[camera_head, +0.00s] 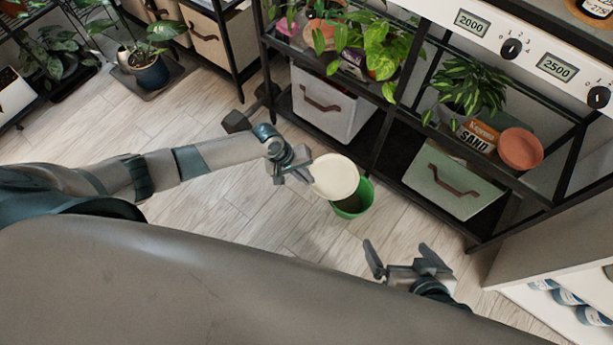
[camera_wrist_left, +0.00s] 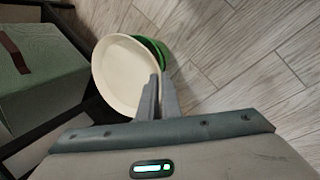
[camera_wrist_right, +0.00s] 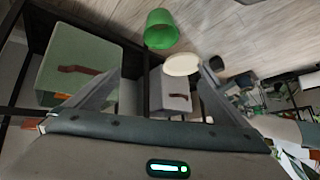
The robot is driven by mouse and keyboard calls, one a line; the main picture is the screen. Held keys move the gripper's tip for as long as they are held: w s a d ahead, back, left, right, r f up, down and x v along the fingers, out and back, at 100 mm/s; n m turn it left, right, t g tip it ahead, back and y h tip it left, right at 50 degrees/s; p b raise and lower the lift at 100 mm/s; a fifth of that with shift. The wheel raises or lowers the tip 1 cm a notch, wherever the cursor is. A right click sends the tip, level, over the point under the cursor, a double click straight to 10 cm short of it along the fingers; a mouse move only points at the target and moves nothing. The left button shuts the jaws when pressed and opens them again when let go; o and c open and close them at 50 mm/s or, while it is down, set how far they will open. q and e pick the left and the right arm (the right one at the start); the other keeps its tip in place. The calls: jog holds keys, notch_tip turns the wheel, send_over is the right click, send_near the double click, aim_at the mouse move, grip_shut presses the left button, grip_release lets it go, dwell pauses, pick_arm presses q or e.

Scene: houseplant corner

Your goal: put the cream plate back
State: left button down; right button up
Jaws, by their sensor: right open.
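The cream plate (camera_head: 335,177) is a round, shallow dish held in the air in front of the shelf rack. My left gripper (camera_head: 307,170) is shut on the plate's rim. In the left wrist view the plate (camera_wrist_left: 124,76) shows at the fingertips (camera_wrist_left: 156,98), its inside facing the camera. In the right wrist view the plate (camera_wrist_right: 181,65) appears beside the green bucket. My right gripper (camera_head: 403,256) is open and empty, lower right of the plate and apart from it.
A green bucket (camera_head: 353,201) stands on the floor, partly behind the plate. The black rack holds a white bin (camera_head: 328,108), a green bin (camera_head: 450,182), plants, a sand box (camera_head: 478,135) and a terracotta dish (camera_head: 520,149). Open wooden floor (camera_head: 230,205) lies left of the bucket.

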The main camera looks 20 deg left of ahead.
pick_arm(q)
jog(key=s+a+r+m+p, duration=0.1)
jog(key=r+p, duration=0.4)
jog(key=r, duration=1)
jog(key=s+a+r+m+g+p, duration=0.1)
jog(key=r+p, duration=0.5)
jog(key=r, duration=0.9)
jog(key=s+a+r+m+g+p, duration=0.1)
jog(key=s+a+r+m+p, duration=0.2)
jog(key=r, duration=1.2)
jog(key=s+a+p, duration=0.1)
jog(key=s+p, duration=0.2)
pick_arm(e)
jog(key=s+d+f+g+h, duration=0.1)
jog(key=d+f, duration=0.1)
jog(key=f, duration=0.7)
jog(key=s+d+f+g+h, duration=0.1)
jog(key=s+d+f, duration=0.1)
jog(key=f, duration=0.6)
jog(key=shift+s+d+f, duration=0.15)
jog(key=shift+d+f, duration=0.25)
jog(key=shift+d, duration=0.45)
pick_arm(q)
jog(key=shift+s, duration=0.1)
